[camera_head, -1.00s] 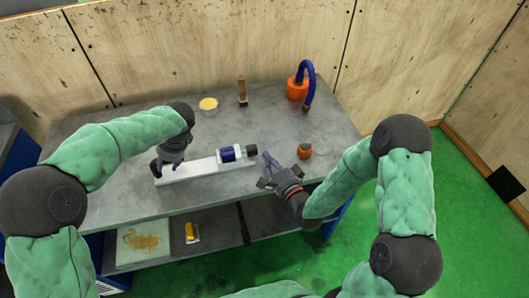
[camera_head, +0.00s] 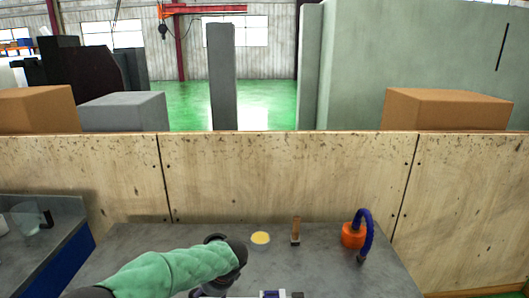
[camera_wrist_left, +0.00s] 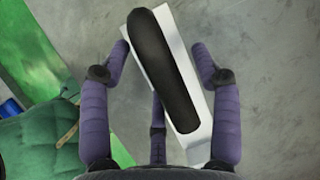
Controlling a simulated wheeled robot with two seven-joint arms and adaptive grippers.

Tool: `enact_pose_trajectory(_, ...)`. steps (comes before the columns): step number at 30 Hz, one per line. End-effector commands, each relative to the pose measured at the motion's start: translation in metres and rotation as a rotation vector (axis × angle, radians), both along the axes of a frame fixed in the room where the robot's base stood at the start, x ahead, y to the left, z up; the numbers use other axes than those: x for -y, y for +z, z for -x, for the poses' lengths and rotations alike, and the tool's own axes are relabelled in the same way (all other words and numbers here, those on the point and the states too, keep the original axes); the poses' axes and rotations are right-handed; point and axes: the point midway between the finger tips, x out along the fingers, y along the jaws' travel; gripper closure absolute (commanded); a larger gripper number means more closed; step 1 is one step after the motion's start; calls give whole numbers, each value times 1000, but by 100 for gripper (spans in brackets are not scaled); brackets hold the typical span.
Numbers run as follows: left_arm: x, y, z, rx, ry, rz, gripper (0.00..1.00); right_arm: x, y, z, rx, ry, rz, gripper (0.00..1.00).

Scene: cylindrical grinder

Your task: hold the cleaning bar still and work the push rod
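The cleaning bar is a white bar (camera_wrist_left: 177,40) with a long black handle (camera_wrist_left: 163,70) in the left wrist view. My left gripper (camera_wrist_left: 161,50) is open there, its purple-grey fingers on either side of the handle and another finger beneath or behind it. I cannot tell whether any finger touches the bar. The push rod cannot be made out. My right gripper is out of view.
A plywood wall (camera_head: 285,175) closes off the back.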

Motion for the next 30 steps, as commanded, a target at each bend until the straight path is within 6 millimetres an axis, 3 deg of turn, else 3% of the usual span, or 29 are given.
enact_pose_trajectory(11,4,10,1,4,0,0,36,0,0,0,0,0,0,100)
enact_pose_trajectory(24,35,83,15,5,-1,1,36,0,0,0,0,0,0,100)
enact_pose_trajectory(30,44,104,19,2,0,1,36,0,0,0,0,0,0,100)
